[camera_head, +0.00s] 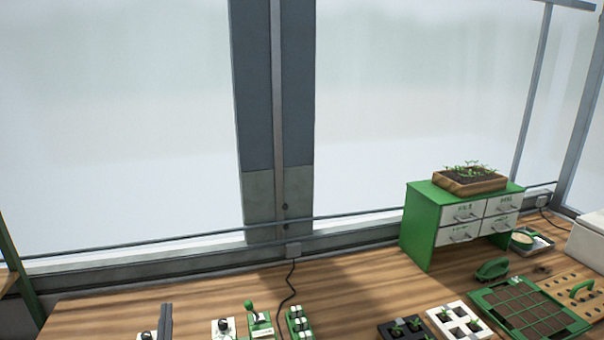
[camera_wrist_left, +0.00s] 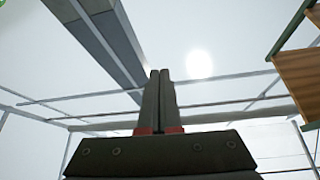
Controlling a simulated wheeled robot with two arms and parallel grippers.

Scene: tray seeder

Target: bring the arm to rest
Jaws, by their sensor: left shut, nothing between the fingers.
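My left gripper (camera_wrist_left: 160,75) shows in the left wrist view with its two dark fingers pressed together. It is shut and empty, pointing up toward the bright glazing and grey frame bars. In the head view only a dark upright tip of the left gripper (camera_head: 166,312) shows at the bottom edge, over the front left of the bench. The rest of the left arm is below the picture. My right gripper is not in either view.
The wooden bench (camera_head: 200,292) holds a green drawer cabinet (camera_head: 420,232) with a seedling box (camera_head: 478,183) on top. A gridded green seed tray (camera_head: 565,317) lies at the right. A green-knobbed lever unit (camera_head: 261,324) stands near the gripper tip. The back left of the bench is clear.

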